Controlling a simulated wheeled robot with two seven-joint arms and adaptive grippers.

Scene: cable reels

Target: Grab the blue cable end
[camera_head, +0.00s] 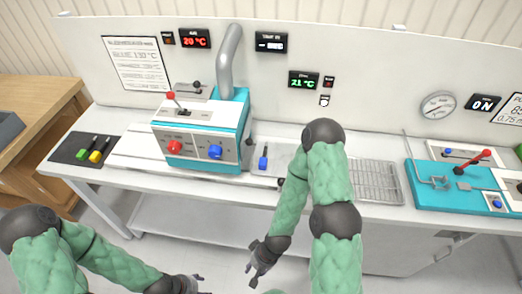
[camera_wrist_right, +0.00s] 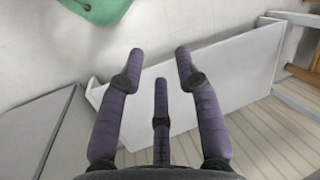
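The blue cable end (camera_head: 263,162) lies on the white bench just right of the blue and white machine, with its dark tip pointing away. My right gripper (camera_head: 254,274) hangs in front of the bench, low and nearer to me than the blue end, well apart from it. In the right wrist view my right gripper (camera_wrist_right: 158,68) has its three purple fingers spread, with nothing between them. The blue end does not show in that view. My left gripper (camera_head: 197,284) is at the bottom edge of the head view, partly cut off, and its finger state is unclear.
A green end (camera_head: 82,154) and a yellow end (camera_head: 96,156) lie on a black mat (camera_head: 66,148) at the left. The machine (camera_head: 202,132) stands beside the blue end. A wire rack (camera_head: 376,181) and a blue-based device (camera_head: 456,187) are to the right.

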